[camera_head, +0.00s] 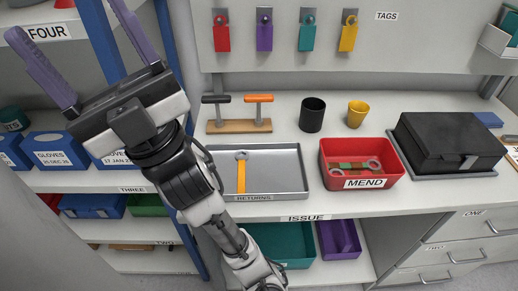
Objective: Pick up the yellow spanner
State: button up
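A spanner with a yellow handle (241,178) and a grey ring end lies in the grey tray labelled RETURNS (285,188), on the bench. Its ring end points to the back of the tray. My gripper (65,18) is at the upper left, raised in front of the shelves. Its two purple fingers are spread wide apart with nothing between them. It is well away from the spanner, up and to the left. My arm passes just left of the tray and covers a little of its left side.
A red bin labelled MEND (365,184) with spanners inside stands right of the tray. Behind are a wooden stand (239,126) with two T-handles, a black cup (312,114) and a yellow cup (357,113). A black case (452,142) stands at right. A blue post (184,85) rises at left.

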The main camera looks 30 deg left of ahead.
aim_at(241, 174)
jog(key=u, duration=0.9)
jog(key=l+u, duration=0.35)
jog(key=k+l+u, duration=0.3)
jog(key=l, duration=0.15)
jog(key=l+u, duration=0.35)
jog(key=k+l+u, duration=0.35)
jog(key=i, duration=0.6)
